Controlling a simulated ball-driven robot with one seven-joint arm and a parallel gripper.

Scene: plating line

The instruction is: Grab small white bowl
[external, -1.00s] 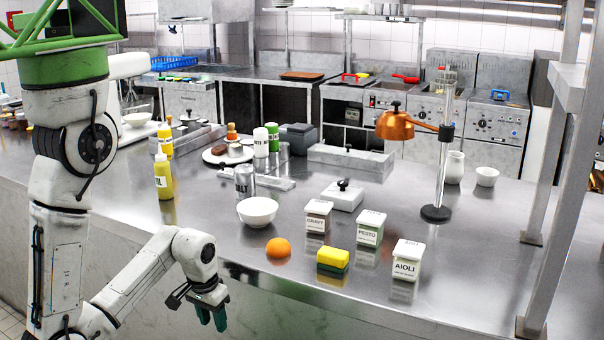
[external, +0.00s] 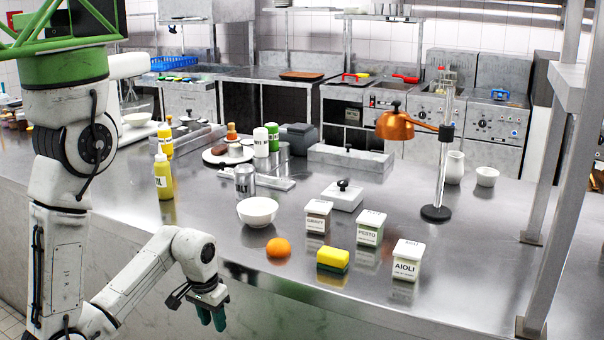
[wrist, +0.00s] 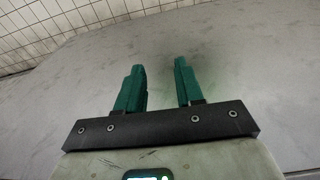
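A white bowl (external: 257,211) stands upright on the steel counter (external: 215,225), near its front edge. A smaller-looking white bowl (external: 487,176) stands at the back right of the counter, beside a white jug.
An orange (external: 278,248), a yellow sponge (external: 333,259) and the gravy (external: 318,216), pesto (external: 369,228) and aioli (external: 407,261) containers line the front. A heat lamp (external: 437,150) and a white jug (external: 454,167) stand further right. A mustard bottle (external: 163,178) stands left.

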